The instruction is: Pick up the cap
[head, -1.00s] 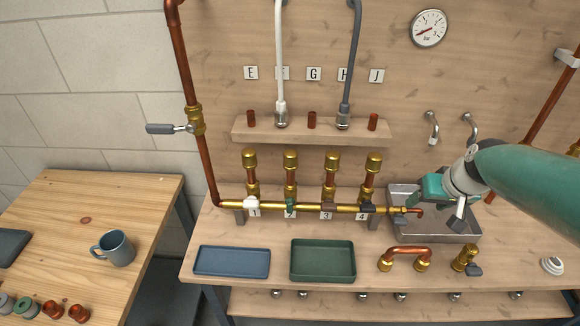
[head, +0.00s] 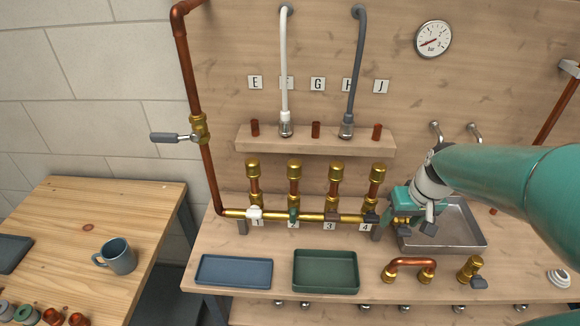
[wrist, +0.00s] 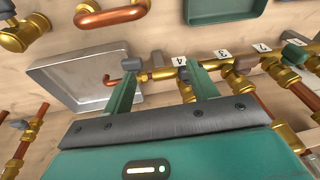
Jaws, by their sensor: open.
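Several brass caps sit on top of the upright copper stubs of the brass manifold (head: 310,215), in the head view: one over label 1 (head: 252,166), one over 2 (head: 294,166), one over 3 (head: 336,169) and one over 4 (head: 377,173). My gripper (head: 390,212) is beside the manifold's right end, right of and lower than the cap over 4. Its fingertips are hard to make out there. In the wrist view my gripper (wrist: 158,82) is open, with the manifold's end and label 4 showing beyond and between its fingers. I cannot tell the caps apart there.
A metal tray (head: 470,238) stands under my arm. A blue tray (head: 233,270), a green tray (head: 326,271), a copper U-bend (head: 410,264) and a brass valve (head: 470,268) lie along the bench front. A shelf (head: 280,142) with copper stubs is above the manifold.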

